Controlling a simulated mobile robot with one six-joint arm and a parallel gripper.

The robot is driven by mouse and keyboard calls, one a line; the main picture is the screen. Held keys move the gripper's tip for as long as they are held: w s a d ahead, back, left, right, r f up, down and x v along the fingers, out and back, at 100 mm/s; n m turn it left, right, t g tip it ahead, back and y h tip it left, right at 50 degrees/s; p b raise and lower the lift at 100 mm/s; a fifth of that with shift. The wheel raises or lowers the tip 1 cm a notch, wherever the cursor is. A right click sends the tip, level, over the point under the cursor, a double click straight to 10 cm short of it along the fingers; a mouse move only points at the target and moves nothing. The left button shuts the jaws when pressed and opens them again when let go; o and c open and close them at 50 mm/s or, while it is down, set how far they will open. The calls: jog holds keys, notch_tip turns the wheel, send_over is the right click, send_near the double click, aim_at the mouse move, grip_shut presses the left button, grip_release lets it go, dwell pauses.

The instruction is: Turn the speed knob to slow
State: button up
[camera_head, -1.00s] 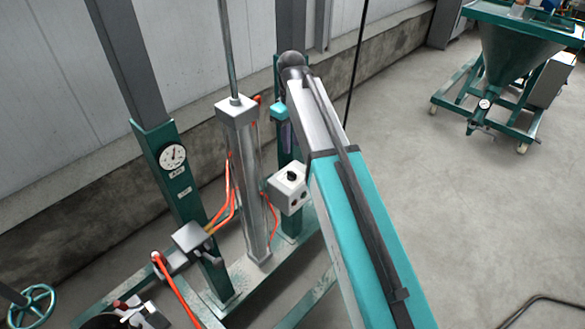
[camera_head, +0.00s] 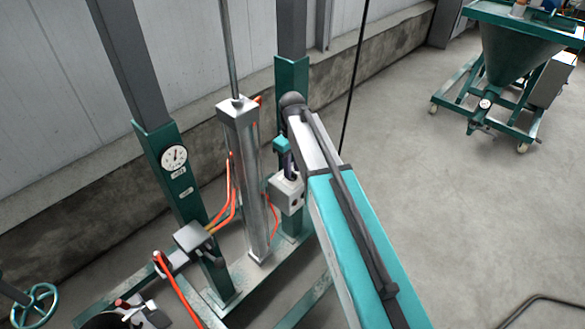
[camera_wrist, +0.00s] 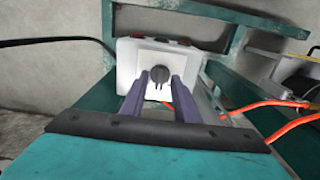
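The speed knob (camera_wrist: 159,74) is small, dark and round. It sits on the pale face of a control box (camera_wrist: 127,58) in the wrist view. My gripper (camera_wrist: 160,80) has two purple fingers, open and apart, with the knob showing between their tips. I see gaps on both sides of the knob, and I cannot tell how deep the tips reach. In the head view the grey-white box (camera_head: 287,196) is mounted low by a green post, and my gripper (camera_head: 290,174) is just above it. The knob is hidden there. Its marking cannot be read.
A silver column (camera_head: 247,180) stands left of the box. A gauge (camera_head: 174,158) sits on a green post. Orange hoses (camera_head: 226,205) run nearby, also in the wrist view (camera_wrist: 265,106). A green hopper cart (camera_head: 510,60) stands far right. The floor between is clear.

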jog(key=shift+f, duration=0.3)
grip_shut()
jog(key=shift+n, duration=0.4)
jog(key=n+p, duration=0.2)
jog(key=n, duration=0.2)
jog(key=shift+r, duration=0.1)
jog(key=n+p, duration=0.1)
jog(key=n, duration=0.4)
dwell(0.5)
